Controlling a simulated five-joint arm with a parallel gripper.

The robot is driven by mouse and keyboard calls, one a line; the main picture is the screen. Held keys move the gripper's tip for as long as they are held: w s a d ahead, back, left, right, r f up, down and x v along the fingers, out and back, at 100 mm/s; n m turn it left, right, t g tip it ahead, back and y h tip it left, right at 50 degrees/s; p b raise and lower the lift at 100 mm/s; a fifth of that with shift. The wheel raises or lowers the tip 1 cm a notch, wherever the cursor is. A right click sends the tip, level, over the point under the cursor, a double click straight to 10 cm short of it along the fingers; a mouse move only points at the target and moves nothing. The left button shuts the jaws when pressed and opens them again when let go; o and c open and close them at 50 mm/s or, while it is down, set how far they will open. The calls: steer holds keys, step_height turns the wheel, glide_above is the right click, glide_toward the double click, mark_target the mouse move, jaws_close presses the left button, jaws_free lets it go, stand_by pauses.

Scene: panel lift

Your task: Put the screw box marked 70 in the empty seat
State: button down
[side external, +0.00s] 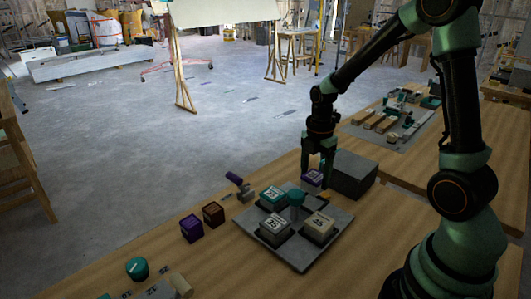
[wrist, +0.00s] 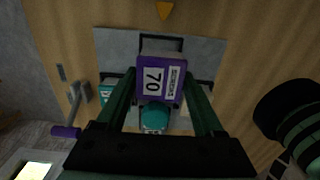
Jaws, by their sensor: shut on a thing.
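My gripper (side external: 318,165) is shut on a purple screw box (side external: 313,178) with a white label. In the wrist view the box (wrist: 153,85) reads 70 and sits between the two fingers (wrist: 159,78). The grey tray (side external: 299,263) has a teal knob (side external: 296,198) at its middle. A teal box (side external: 272,197) and two pale-topped boxes, at the front (side external: 275,230) and right (side external: 319,227), sit in its seats. The held box is at the tray's far seat, apparently above it. It hides much of that seat, and the gap below cannot be judged.
A purple box (side external: 191,228) and a brown box (side external: 213,214) stand left of the tray. A purple-handled tool (side external: 240,185) and a teal round thing (side external: 137,268) also lie on the bench.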

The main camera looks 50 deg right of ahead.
mark_target(313, 190)
steer(key=shift+f, duration=2.6)
steer(key=shift+f, duration=0.15)
jaws_free()
step_height(313, 190, up, 12)
steer(key=shift+r, duration=0.15)
steer(key=shift+s+a+r+m+t, duration=1.05)
steer(key=shift+a+r+m, duration=0.6)
steer(key=shift+m, duration=1.35)
steer(key=shift+s+a+r+m+t, duration=0.8)
steer(key=shift+s+a+r+m, duration=0.8)
steer(key=shift+m, duration=1.4)
steer(key=shift+s+a+r+m+t, duration=0.6)
steer(key=shift+a+r+m+t, duration=0.55)
steer(key=shift+a+m, duration=1.4)
